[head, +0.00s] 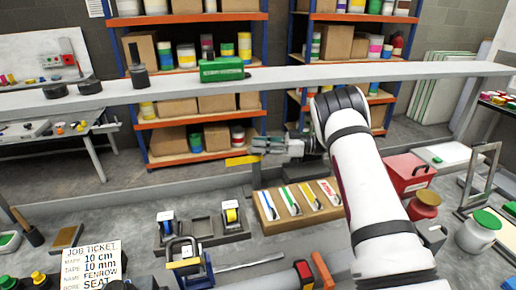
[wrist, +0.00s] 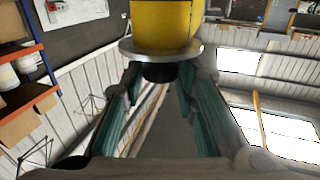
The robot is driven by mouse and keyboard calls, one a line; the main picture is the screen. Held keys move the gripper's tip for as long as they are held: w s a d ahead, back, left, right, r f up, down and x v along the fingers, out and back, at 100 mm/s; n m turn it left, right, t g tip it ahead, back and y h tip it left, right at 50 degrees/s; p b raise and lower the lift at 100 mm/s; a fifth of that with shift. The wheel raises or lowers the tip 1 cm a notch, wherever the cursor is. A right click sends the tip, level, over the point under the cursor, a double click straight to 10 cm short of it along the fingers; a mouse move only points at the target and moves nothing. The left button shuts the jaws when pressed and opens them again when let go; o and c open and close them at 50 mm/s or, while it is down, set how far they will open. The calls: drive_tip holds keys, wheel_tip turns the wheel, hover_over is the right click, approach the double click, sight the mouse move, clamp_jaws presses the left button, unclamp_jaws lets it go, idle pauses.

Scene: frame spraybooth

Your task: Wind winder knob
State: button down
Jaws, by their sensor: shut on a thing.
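My gripper (head: 262,145) is level in the middle of the head view, its fingers pointing left. In the wrist view my gripper (wrist: 160,84) has its two teal-lined fingers either side of a short black knob (wrist: 160,73) and is shut on it. The knob sits below a grey disc (wrist: 160,50) and a yellow cylinder (wrist: 162,22). In the head view a yellow piece (head: 242,160) shows just left of the fingertips. The knob itself cannot be made out there.
Below the gripper, the bench holds a wooden tray (head: 262,207) of coloured strips and a dark tape holder (head: 203,239). A job ticket (head: 91,263) stands at front left. A grey beam (head: 330,76) crosses behind, carrying a green case (head: 222,69). A red box (head: 408,174) stands at right.

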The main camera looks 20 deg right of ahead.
drive_tip(key=shift+w+f+n+g+y+b, duration=0.15)
drive_tip(key=shift+n+g+b, duration=0.25)
drive_tip(key=shift+g+b, duration=0.2)
drive_tip(key=shift+w+n+g+y+b, duration=0.15)
drive_tip(key=shift+n+g+b, duration=0.25)
drive_tip(key=shift+g+b, duration=0.2)
drive_tip(key=shift+s+g, duration=0.2)
drive_tip(key=shift+g, duration=0.1)
drive_tip(key=c, duration=1.3)
unclamp_jaws()
drive_tip(key=s+d, duration=0.1)
drive_tip(key=d, duration=1)
drive_tip(key=shift+s+d, duration=0.35)
drive_tip(key=shift+s, duration=0.05)
